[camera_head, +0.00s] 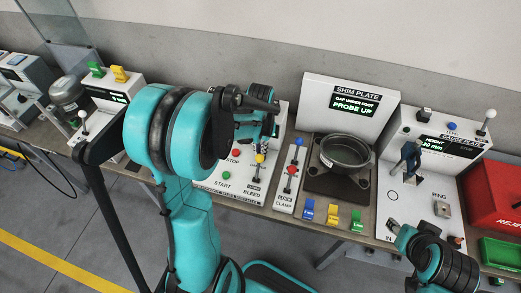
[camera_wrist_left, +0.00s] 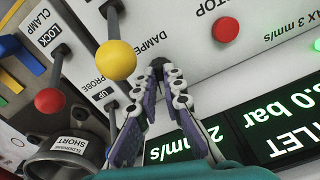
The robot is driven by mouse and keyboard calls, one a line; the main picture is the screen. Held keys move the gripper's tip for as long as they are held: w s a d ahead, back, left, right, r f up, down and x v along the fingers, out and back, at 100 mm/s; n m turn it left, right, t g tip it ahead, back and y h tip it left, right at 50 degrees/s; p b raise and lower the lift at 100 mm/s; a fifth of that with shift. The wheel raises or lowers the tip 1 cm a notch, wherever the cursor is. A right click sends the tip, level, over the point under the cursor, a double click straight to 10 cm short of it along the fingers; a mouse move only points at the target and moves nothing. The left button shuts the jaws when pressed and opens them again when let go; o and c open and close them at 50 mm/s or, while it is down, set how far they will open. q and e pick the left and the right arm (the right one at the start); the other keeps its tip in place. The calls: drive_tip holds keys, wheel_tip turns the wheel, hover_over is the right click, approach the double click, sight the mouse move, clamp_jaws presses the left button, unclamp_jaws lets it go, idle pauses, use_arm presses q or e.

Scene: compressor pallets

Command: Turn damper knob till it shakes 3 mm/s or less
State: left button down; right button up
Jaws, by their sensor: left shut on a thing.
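In the left wrist view, the fingertips of my left gripper (camera_wrist_left: 168,80) are closed together at the panel below the DAMPER label (camera_wrist_left: 132,43). They are shut on the small dark damper knob (camera_wrist_left: 157,64), which is mostly hidden between them. A green-lit vibration display (camera_wrist_left: 168,150) shows "mm/s" and a digit that looks like 2, partly covered by a finger, so I cannot read the full value. The panel carries a MAX 3 mm/s label (camera_wrist_left: 300,33).
A yellow-ball lever (camera_wrist_left: 115,60) and red STOP button (camera_wrist_left: 225,29) are close to my left gripper. The LOCK/CLAMP lever panel (camera_head: 290,177), shim plate station (camera_head: 350,112) and gauge plate station (camera_head: 440,140) stand rightward. A red REJECT bin (camera_head: 492,195) is far right.

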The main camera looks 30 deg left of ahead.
use_arm(q)
drive_tip(key=shift+m, duration=0.3)
drive_tip(key=c, duration=1.6)
unclamp_jaws()
drive_tip(key=shift+c, duration=0.2)
wheel_tip(320, 180, up, 12)
drive_tip(key=s+d+n+t, duration=0.1)
drive_tip(key=s+d+t, duration=0.6)
drive_tip(key=s+d, duration=0.3)
drive_tip(key=shift+s+d+f+b, duration=0.15)
drive_tip(key=shift+s+d+b, duration=0.1)
drive_tip(key=shift+s+b, duration=0.1)
